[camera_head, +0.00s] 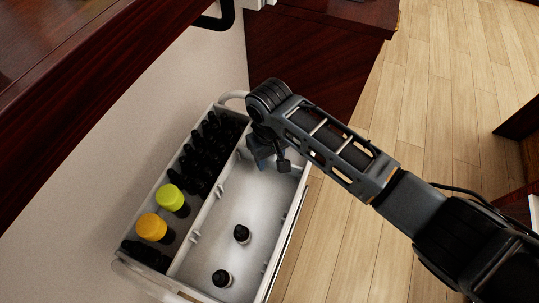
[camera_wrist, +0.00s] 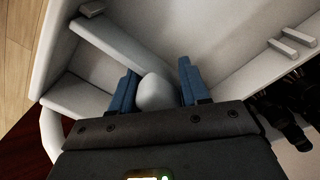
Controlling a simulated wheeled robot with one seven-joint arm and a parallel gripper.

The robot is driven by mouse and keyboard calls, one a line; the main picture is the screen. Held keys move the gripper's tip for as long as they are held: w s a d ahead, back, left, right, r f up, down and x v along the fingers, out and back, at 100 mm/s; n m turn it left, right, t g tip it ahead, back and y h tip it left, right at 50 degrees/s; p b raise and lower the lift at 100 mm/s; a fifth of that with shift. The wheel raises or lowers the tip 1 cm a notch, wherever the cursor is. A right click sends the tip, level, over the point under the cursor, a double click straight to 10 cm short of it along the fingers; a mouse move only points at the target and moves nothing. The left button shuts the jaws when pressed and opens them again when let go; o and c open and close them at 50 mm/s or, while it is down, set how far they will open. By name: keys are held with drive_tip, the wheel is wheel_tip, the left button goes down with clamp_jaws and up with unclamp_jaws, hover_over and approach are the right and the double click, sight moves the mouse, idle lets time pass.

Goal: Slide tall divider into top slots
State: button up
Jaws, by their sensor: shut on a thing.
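The white tray (camera_head: 203,233) has a narrow left compartment and a wide right one, split by a long white wall. Pairs of small white ribs form slots on its walls; one pair (camera_wrist: 290,47) shows at the right in the wrist view. My gripper (camera_head: 264,153) is low over the far end of the wide compartment. In the wrist view its blue fingers (camera_wrist: 158,90) are closed on a white rounded part that looks like part of the tall divider (camera_wrist: 115,48). The divider's white panel runs toward the outer wall, near a rib. Its seating in the slots is unclear.
Black bottles (camera_head: 200,155) fill the narrow compartment, with a yellow-green cap (camera_head: 170,197) and an orange cap (camera_head: 151,227). Two black-capped bottles (camera_head: 242,233) (camera_head: 222,278) stand in the wide compartment's near half. Its middle is clear. A dark wood cabinet (camera_head: 310,45) stands beyond the tray.

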drive_tip(key=shift+f, duration=0.3)
drive_tip(key=o, duration=1.2)
drive_tip(key=shift+o, duration=0.2)
drive_tip(key=shift+r, duration=3.95)
drive_tip(key=shift+a+b, duration=0.1)
drive_tip(key=shift+b, duration=0.2)
